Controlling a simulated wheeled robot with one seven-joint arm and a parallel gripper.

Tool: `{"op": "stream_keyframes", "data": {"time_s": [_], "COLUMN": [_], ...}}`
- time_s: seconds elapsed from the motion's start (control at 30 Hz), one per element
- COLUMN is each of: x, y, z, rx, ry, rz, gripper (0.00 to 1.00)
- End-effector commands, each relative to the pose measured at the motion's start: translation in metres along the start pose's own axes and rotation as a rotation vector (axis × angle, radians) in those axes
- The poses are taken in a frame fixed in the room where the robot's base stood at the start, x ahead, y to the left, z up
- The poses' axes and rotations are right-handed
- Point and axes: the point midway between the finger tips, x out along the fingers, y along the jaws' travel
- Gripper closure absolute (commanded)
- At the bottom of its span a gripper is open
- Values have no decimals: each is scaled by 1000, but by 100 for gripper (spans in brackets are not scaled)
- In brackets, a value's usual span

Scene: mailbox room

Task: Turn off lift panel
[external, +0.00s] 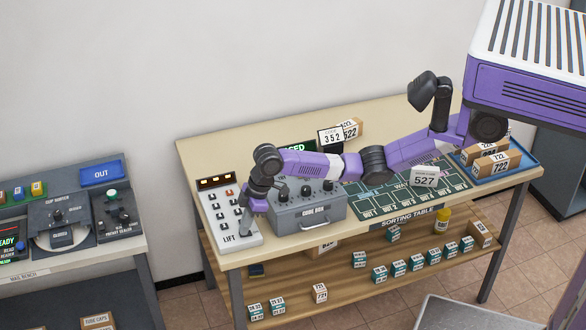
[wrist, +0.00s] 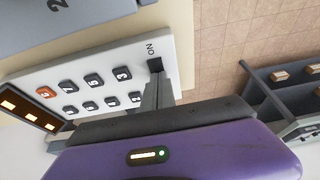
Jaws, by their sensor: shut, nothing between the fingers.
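The lift panel (external: 219,227) is a white box with rows of dark buttons and the word LIFT, at the left end of the sorting table. Its display (external: 215,182) is lit with orange marks. In the wrist view the panel (wrist: 135,55) shows at an angle, with its lit display (wrist: 27,108), an orange button (wrist: 46,92) and a dark switch (wrist: 154,65) beside the word ON. My gripper (external: 246,211) points down over the panel's right front part. In the wrist view the shut, empty fingertips (wrist: 158,84) are at the switch; I cannot tell whether they touch it.
A grey code box (external: 308,214) stands right of the panel, close to my arm. Number cards (external: 424,177) and a blue tray (external: 526,163) with boxes are farther right. The mail bench (external: 140,235) stands to the left across a gap.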

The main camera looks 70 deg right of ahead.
Motion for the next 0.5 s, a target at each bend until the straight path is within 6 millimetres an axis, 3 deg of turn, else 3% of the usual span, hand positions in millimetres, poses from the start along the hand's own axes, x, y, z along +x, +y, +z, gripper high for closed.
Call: {"op": "stream_keyframes", "data": {"time_s": [0.5], "x": [3], "y": [-1], "z": [5], "rx": [0], "ry": [-7], "rz": [-2], "gripper": [100]}}
